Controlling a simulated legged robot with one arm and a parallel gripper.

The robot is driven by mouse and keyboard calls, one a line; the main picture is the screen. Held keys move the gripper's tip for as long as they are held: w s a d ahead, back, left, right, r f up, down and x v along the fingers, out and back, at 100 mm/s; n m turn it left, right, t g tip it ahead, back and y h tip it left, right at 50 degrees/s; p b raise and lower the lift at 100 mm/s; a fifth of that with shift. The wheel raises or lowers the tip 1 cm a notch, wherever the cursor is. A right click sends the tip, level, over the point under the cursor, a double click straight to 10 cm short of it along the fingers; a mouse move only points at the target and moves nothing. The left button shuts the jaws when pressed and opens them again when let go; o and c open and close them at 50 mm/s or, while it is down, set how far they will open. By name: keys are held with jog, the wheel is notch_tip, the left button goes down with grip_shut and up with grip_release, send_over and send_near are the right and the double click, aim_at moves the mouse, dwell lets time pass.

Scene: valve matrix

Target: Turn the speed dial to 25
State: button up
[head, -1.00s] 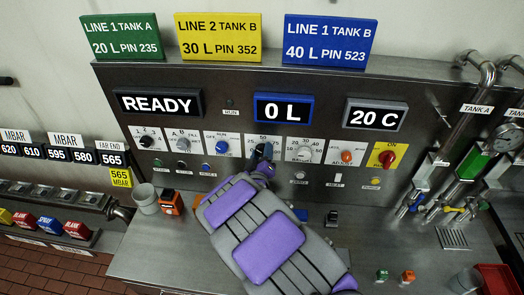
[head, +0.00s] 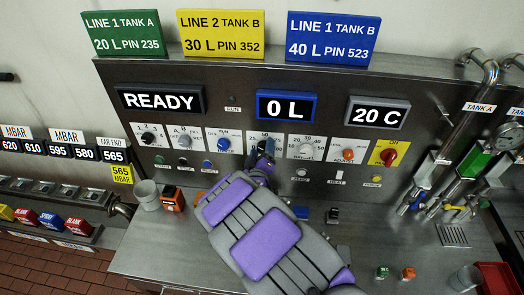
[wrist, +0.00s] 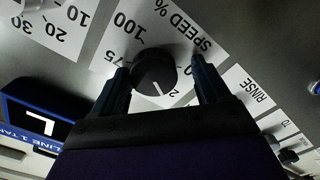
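The speed dial is a round black knob (wrist: 154,72) with a white pointer line on a white "SPEED %" plate (wrist: 130,22). In the wrist view the plate appears rotated, and the pointer aims down and right, toward a partly hidden numeral starting with 2. The 75 and 100 marks show at the left. My gripper (wrist: 162,75) is open, with one finger on each side of the knob and a visible gap at the right finger. In the head view my gripper (head: 263,152) is at the dial plate (head: 265,137) and hides the knob.
Beside the speed plate are a blue-knobbed dial (head: 223,143) on the left and a grey-knobbed dial (head: 305,149) on the right. Displays above read READY (head: 160,100), 0 L (head: 287,106) and 20 C (head: 377,114). Small push buttons sit below the dials.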

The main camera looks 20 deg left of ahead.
jog(key=shift+d, duration=0.15)
jog(key=shift+s+d, duration=0.2)
jog(key=shift+s, duration=0.3)
jog(key=p+v, duration=0.6)
jog(key=v, duration=1)
jog(key=shift+a, duration=0.35)
jog(key=shift+s+f, duration=0.1)
